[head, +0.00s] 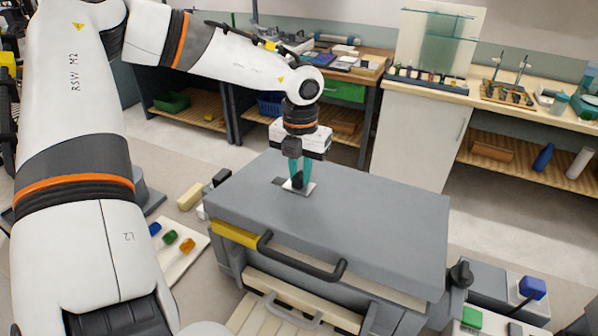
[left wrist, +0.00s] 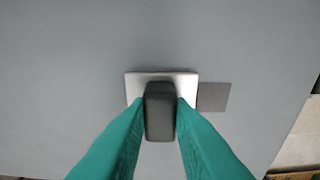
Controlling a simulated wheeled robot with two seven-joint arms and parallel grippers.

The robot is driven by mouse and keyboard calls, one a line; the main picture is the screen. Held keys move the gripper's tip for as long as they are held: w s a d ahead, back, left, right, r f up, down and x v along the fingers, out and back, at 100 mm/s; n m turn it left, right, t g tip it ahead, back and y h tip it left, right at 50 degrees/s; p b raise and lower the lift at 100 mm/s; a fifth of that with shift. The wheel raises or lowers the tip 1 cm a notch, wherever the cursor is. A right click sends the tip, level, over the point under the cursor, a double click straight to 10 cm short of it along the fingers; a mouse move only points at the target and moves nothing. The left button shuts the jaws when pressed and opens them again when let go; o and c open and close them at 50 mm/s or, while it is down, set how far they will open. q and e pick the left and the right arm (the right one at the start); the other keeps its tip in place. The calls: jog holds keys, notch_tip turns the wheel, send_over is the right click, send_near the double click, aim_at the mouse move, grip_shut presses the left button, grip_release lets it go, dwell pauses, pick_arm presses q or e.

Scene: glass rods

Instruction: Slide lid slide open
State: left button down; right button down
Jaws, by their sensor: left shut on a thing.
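A small silver sliding lid (head: 308,188) lies flat on top of a large grey box (head: 380,205). It also shows in the left wrist view (left wrist: 186,76), with a dark upright knob (left wrist: 160,112) on it. A dark grey square patch (left wrist: 214,97) lies right beside the lid in the wrist view. My left gripper (head: 299,178) points down from above with teal fingers. Its fingertips (left wrist: 160,104) are shut on the knob, one on each side. My right gripper is not in view.
A black bar handle (head: 300,262) and a yellow strip (head: 233,233) are on the box's front edge. A black knob (head: 461,273) stands at its right corner. A tray with coloured blocks (head: 172,250) lies at left. Benches (head: 430,85) stand behind. The box top is otherwise clear.

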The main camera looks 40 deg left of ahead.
pick_arm(q)
jog(key=c, duration=1.3)
grip_release()
jog(key=shift+d, duration=0.15)
jog(key=shift+w, duration=0.1)
jog(key=shift+r, duration=0.2)
jog(key=shift+r+b, duration=0.3)
jog(key=shift+r, duration=0.05)
notch_tip(320, 180, up, 11)
jog(key=b, duration=0.2)
jog(key=shift+d+b, duration=0.15)
jog(key=shift+b, duration=0.2)
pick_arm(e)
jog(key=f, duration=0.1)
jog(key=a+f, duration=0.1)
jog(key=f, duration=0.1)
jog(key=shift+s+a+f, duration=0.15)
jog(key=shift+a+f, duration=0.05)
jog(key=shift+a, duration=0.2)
